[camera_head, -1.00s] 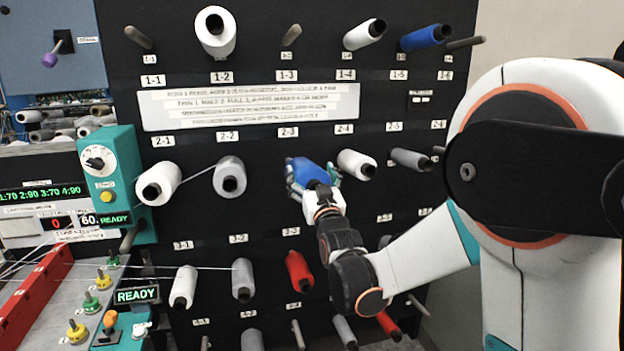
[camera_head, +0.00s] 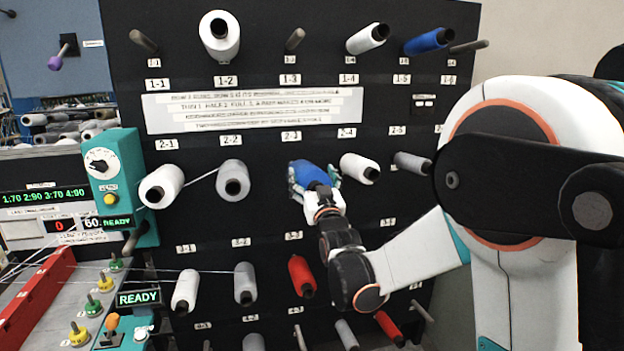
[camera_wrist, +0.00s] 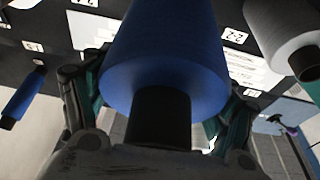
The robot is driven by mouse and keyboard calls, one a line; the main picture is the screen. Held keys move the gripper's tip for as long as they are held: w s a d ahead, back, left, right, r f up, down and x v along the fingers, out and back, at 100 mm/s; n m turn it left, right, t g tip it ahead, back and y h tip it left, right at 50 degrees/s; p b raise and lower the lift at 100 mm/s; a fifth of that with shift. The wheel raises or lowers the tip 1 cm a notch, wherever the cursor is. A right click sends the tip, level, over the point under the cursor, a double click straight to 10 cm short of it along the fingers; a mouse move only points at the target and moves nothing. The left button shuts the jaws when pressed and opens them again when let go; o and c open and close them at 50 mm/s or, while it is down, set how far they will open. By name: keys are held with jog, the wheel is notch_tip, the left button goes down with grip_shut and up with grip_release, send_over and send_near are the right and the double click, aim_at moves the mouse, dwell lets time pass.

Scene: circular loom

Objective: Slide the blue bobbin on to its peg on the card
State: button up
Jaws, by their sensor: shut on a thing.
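The blue bobbin (camera_head: 308,175) is in my gripper (camera_head: 314,190), in front of the black card (camera_head: 270,210), in the row just under the label 2-3. In the wrist view the blue bobbin (camera_wrist: 165,60) fills the middle, its wide end and dark core toward me. The fingers of my gripper (camera_wrist: 160,110) are shut on both sides of it. Its far end points at the card, and the peg behind it is hidden. I cannot tell whether the peg is inside the bobbin.
A grey bobbin (camera_head: 233,180) sits to the left and a white bobbin (camera_head: 359,168) close on the right. A red bobbin (camera_head: 301,276) is below. Another blue bobbin (camera_head: 428,41) is at the upper right. A bare peg (camera_head: 295,39) stands above, under no bobbin.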

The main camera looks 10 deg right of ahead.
jog(key=shift+w, duration=0.1)
jog(key=shift+w+f+b, duration=0.15)
jog(key=shift+w+b, duration=0.05)
jog(key=shift+w, duration=1)
jog(key=shift+w+f+b, duration=0.15)
jog(key=shift+w+b, duration=0.05)
jog(key=shift+w, duration=1.05)
jog(key=shift+w+f+b, duration=0.15)
jog(key=shift+w+b, duration=0.05)
jog(key=shift+w, duration=1)
jog(key=shift+w+f+b, duration=0.15)
jog(key=shift+w+b, duration=0.05)
jog(key=shift+w, duration=1)
jog(key=shift+w+f, duration=0.1)
jog(key=shift+w, duration=0.25)
jog(key=o, duration=1.9)
jog(key=shift+s, duration=0.15)
jog(key=v, duration=1.1)
jog(key=shift+s+a+f, duration=0.1)
jog(key=shift+s+f, duration=0.1)
jog(key=shift+s, duration=0.15)
